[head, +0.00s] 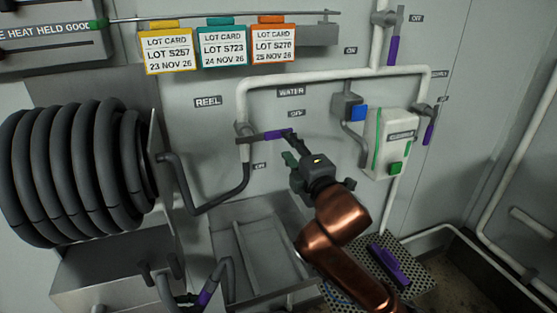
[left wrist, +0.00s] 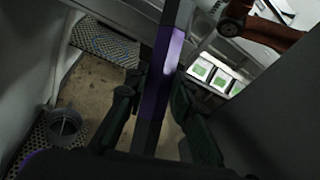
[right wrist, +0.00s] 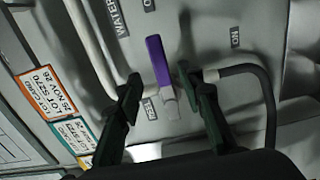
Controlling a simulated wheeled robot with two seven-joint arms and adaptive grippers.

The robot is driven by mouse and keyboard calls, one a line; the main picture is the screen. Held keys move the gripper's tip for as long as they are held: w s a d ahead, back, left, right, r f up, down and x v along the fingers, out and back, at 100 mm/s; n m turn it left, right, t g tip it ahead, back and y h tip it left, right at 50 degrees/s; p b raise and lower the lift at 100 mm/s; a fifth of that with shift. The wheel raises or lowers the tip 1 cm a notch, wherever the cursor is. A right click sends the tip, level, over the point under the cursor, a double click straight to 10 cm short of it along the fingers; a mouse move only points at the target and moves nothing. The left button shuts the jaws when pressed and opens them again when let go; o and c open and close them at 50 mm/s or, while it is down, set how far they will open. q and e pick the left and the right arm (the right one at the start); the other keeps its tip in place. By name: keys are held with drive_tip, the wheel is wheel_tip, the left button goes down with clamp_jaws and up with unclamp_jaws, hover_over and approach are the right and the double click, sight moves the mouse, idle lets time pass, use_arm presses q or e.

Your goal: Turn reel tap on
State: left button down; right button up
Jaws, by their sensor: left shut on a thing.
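The reel tap has a purple lever (head: 276,134) on the wall pipe beneath the REEL label. The lever lies sideways, its free end toward the OFF label; an ON label sits below. In the right wrist view the purple lever (right wrist: 158,60) shows between and beyond the fingers. My right gripper (head: 292,147) is open beside the lever's free end, its fingers (right wrist: 160,88) apart; contact cannot be told. My left gripper (left wrist: 160,95) is shut on a dark bar with a purple section (left wrist: 165,75). A similar purple-banded piece (head: 205,298) shows low in the head view, beside dark parts.
A hose reel (head: 75,170) stands at left, its hose (head: 205,208) running to the tap. A grey tray (head: 262,245) lies below. Other purple levers (head: 394,50) (head: 429,132) and a green-button box (head: 392,145) are at right. Lot cards (head: 222,46) hang above.

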sight(279, 136)
drive_tip(key=x, duration=0.8)
drive_tip(key=shift+w+a, duration=0.1)
drive_tip(key=shift+w, duration=0.05)
drive_tip(key=shift+c, duration=0.5)
clamp_jaws()
drive_tip(key=shift+f, duration=0.1)
